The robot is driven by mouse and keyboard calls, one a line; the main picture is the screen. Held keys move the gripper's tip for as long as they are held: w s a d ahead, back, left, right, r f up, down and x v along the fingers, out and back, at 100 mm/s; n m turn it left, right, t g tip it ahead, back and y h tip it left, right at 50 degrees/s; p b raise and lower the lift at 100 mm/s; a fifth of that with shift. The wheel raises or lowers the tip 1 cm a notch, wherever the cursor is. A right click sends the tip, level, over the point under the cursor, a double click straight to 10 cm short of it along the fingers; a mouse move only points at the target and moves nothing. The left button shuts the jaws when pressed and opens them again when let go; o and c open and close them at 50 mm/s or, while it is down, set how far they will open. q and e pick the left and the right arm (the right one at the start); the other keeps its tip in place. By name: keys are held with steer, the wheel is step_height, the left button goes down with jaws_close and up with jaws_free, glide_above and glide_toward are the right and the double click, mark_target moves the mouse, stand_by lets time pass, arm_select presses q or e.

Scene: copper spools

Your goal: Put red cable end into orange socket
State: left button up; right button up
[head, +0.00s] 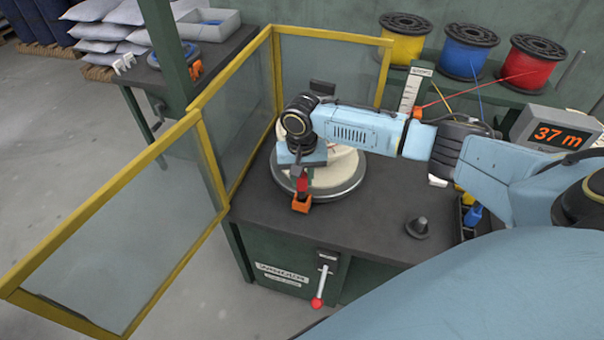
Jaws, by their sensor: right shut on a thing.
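My right gripper (302,171) is over the near side of a round turntable (349,190), pointing down. It is shut on a small red piece, the red cable end (302,185). Directly under it is the orange socket (301,204), at the turntable's near rim. The red end appears to meet the socket's top; I cannot tell whether it is seated inside. The gripper hides part of the pale drum on the turntable. My left gripper is not in view.
Yellow-framed clear guard panels (235,112) stand behind and left of the bench. Yellow (404,42), blue (468,50) and red (538,62) spools stand behind. A dark cone (417,228) stands on the bench, and a red-knobbed lever (317,302) is on its front. A display (561,135) reads 37 m.

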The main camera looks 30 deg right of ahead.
mark_target(302, 186)
steer(key=shift+f, duration=0.15)
steer(key=shift+f, duration=1.7)
steer(key=o, duration=1.1)
steer(key=shift+c, duration=0.2)
step_height(302, 186, up, 14)
steer(key=shift+f+p, duration=0.25)
steer(key=shift+p, duration=0.65)
